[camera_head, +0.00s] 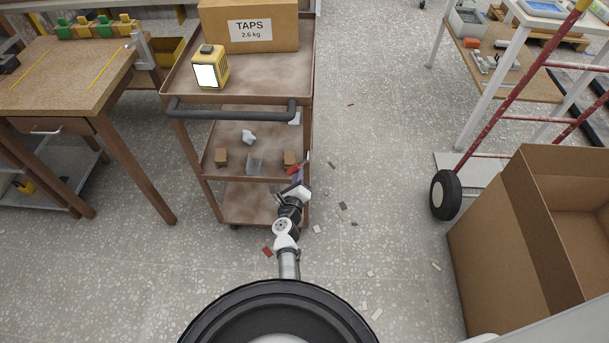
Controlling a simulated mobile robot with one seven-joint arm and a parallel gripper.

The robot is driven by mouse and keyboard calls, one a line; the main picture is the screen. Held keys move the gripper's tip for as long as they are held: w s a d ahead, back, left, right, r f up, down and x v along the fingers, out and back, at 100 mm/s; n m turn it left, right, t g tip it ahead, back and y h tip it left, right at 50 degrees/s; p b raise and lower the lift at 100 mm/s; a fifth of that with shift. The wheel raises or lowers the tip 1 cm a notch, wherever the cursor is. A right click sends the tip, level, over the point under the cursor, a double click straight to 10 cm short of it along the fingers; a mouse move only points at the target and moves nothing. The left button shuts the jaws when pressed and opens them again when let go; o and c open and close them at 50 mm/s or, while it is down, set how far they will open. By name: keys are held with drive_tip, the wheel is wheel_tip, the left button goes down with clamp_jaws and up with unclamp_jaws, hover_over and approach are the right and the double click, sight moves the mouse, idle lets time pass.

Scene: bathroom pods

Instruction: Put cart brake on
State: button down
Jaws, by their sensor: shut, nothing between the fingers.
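The brown three-shelf cart (240,190) stands upright ahead of me, with a dark handle bar (230,110) across its near side. A small dark caster (234,227) shows under its near left corner. The near right caster is hidden behind my arm, and I cannot make out a brake lever. A small red piece (267,252) lies low, just left of my arm; I cannot tell whether it belongs to the cart. My gripper (297,188) is shut and empty at the cart's near right corner, in front of the lower shelves. I cannot tell whether it touches the cart.
A cardboard box marked TAPS (250,25) and a yellow device (209,68) stand on the cart's top shelf. A wooden workbench (65,75) is at left. A large open carton (500,245) and a red hand truck (500,110) are at right. Small chips litter the floor between.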

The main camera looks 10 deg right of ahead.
drive_tip(key=a+m, duration=0.1)
drive_tip(key=r+m+p, duration=0.1)
drive_tip(key=m, duration=0.1)
drive_tip(key=shift+w+a+r+y, duration=0.15)
drive_tip(key=shift+w+a+y, duration=0.1)
drive_tip(key=shift+a+y, duration=0.15)
drive_tip(key=shift+w+a+r+m+p, duration=0.15)
drive_tip(key=shift+a+r+m+p, duration=0.25)
drive_tip(key=shift+m, duration=0.6)
drive_tip(key=b, duration=0.4)
approach(289, 172)
drive_tip(key=shift+s+d+f, duration=0.25)
drive_tip(key=shift+d+f, duration=0.2)
drive_tip(key=shift+s+d+f, duration=0.2)
drive_tip(key=shift+d+f, duration=0.2)
drive_tip(key=shift+f, duration=0.1)
